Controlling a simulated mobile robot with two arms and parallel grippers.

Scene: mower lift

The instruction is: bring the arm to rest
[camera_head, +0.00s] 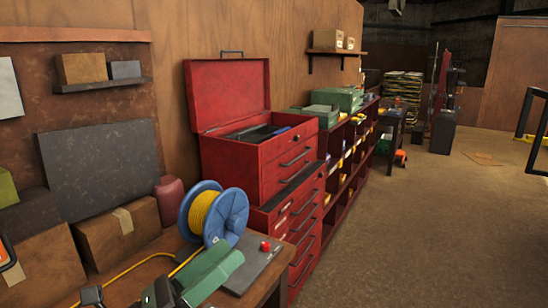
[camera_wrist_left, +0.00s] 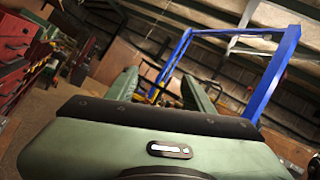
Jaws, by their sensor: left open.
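My left gripper (camera_head: 215,265) shows at the bottom of the head view, its green parts in front of the wooden bench. In the left wrist view its two green fingers (camera_wrist_left: 160,88) stand apart, with nothing held between them. The gripper's lower part and most of the arm are cut off by the head view's bottom edge. My right gripper is in neither view.
A blue cable reel (camera_head: 213,213) with yellow cord and a grey plate with a red button (camera_head: 265,246) are close to the gripper. A red tool chest (camera_head: 290,160) stands behind. Open floor (camera_head: 440,230) lies to the right. A blue frame (camera_wrist_left: 275,75) shows in the wrist view.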

